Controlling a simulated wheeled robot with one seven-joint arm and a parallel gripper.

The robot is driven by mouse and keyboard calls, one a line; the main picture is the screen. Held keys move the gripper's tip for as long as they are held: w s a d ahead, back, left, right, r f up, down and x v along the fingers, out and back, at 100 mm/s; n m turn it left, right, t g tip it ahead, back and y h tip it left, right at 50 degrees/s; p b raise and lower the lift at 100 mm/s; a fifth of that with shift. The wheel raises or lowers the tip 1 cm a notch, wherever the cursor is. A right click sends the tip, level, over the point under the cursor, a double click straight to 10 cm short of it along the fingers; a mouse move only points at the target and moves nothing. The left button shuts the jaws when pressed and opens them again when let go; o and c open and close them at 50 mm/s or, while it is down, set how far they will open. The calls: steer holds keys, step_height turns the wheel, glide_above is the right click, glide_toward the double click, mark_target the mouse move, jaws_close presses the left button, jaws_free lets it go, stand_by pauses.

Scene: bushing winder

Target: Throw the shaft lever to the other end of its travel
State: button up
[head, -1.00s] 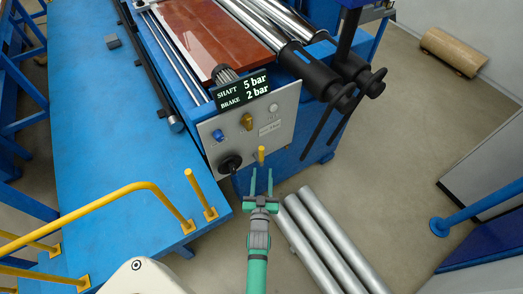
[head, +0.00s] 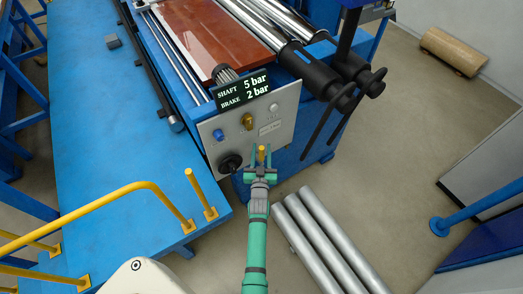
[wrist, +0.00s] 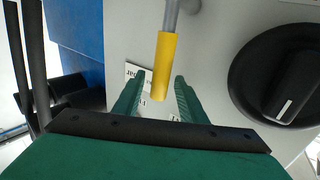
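The shaft lever has a yellow grip (head: 262,151) low on the grey control panel (head: 286,108). In the wrist view its yellow grip (wrist: 164,62) hangs down from a grey metal stem, with its lower end between the two fingers. My green gripper (head: 262,158) is open in front of the panel, one finger on each side of the grip. In the wrist view there is a visible gap between my gripper (wrist: 158,90) and the grip on both sides. Part of a label on the panel is hidden behind the fingers and grip.
A black rotary knob (head: 230,162) sits close to the left of the lever. A blue knob (head: 219,135) and a brass fitting (head: 247,121) are above. The display (head: 243,90) reads shaft 5 bar, brake 2 bar. Metal tubes (head: 325,235) lie on the floor at right.

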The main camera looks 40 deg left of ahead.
steer(key=shift+w, duration=0.15)
jaws_close()
